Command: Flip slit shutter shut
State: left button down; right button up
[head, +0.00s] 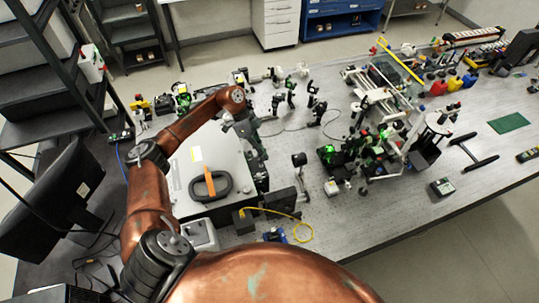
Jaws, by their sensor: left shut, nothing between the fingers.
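My left arm comes in from the left and reaches over a pale grey box (188,160) on the bench. My left gripper (262,154) is shut and empty, pointing down near the box's far right edge. The slit shutter is too small or hidden behind the gripper, so I cannot make it out or tell its position. I cannot tell whether the gripper touches the box. My right gripper is not in view.
A dark ring-shaped part with an orange piece (210,182) lies on the box. A black block (283,200) with a yellow cable stands to the right. Optical mounts (318,108) stand behind. A monitor (62,205) is at left. Bare bench (390,215) lies at front right.

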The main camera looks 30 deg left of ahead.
pick_arm(q)
jog(key=shift+a+f+h, duration=0.1)
jog(key=shift+a+h, duration=0.15)
jog(key=shift+h, duration=0.05)
jog(key=shift+w+f, duration=0.1)
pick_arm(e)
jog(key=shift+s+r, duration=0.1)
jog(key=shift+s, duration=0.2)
